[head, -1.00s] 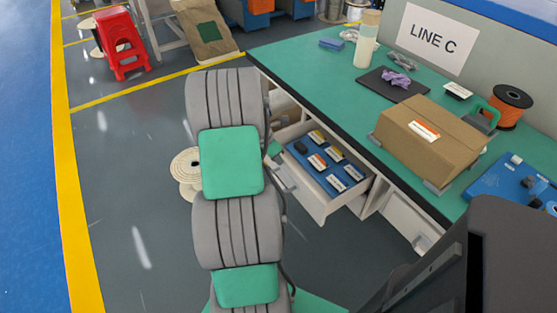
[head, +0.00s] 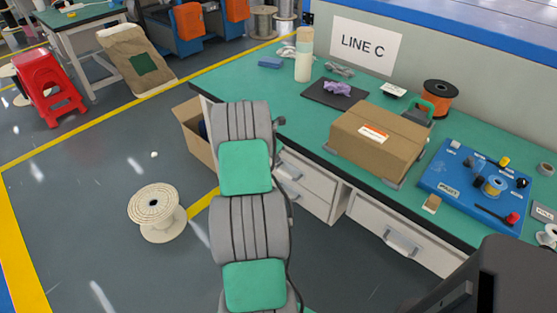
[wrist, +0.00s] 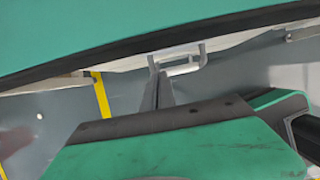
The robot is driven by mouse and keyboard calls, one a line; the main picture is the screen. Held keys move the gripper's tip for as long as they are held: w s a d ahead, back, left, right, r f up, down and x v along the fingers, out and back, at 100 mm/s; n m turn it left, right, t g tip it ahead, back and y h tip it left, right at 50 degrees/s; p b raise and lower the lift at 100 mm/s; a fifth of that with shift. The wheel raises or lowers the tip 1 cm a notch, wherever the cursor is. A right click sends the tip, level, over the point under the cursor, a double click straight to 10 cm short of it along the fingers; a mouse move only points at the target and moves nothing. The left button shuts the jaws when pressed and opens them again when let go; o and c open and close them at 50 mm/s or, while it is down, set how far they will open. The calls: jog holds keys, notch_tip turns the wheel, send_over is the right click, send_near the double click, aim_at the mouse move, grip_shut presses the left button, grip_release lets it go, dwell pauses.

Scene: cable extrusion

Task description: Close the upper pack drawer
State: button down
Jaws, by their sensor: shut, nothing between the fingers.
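The upper drawer (head: 314,176) is in the white drawer unit under the green bench, just right of my arm in the head view. Its front looks flush with the unit, and its contents are out of sight. Its handle (head: 289,170) shows beside my arm. In the wrist view, a pale bar handle (wrist: 182,65) is under the bench edge. My gripper (wrist: 158,78) is shut and empty, its fingertips at the left end of that handle; I cannot tell whether they touch. The gripper is hidden behind my arm in the head view.
A lower drawer handle (head: 290,196) is below, and another drawer (head: 403,240) is to the right. The bench (head: 268,90) overhangs the drawers.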

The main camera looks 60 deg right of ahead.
jog(key=shift+s+d, duration=0.1)
jog(key=w+a+r+m+t+p, duration=0.15)
jog(key=w+a+r, duration=0.35)
jog(key=a+r, duration=0.55)
jog(key=w+a+r+m+t+p, duration=0.1)
jog(key=w+a+r+m+p, duration=0.25)
jog(key=a+r, duration=0.7)
jog(key=w+a+r+m+y+p, duration=0.1)
jog(key=a+r+m+y+p, duration=0.2)
jog(key=a, duration=1.1)
jog(key=s+a+r+m, duration=0.1)
jog(key=s+a+m, duration=0.1)
jog(key=a, duration=0.5)
jog(key=s+a+r+m+t+p, duration=0.1)
jog(key=s+a+r+m, duration=0.1)
jog(key=s+a, duration=0.2)
jog(key=s+a+r+m+y, duration=0.1)
jog(key=s+a+r+m, duration=0.1)
jog(key=a, duration=0.7)
jog(key=shift+s+a+m+t, duration=0.35)
jog(key=shift+s+m, duration=0.25)
jog(key=shift+s, duration=0.2)
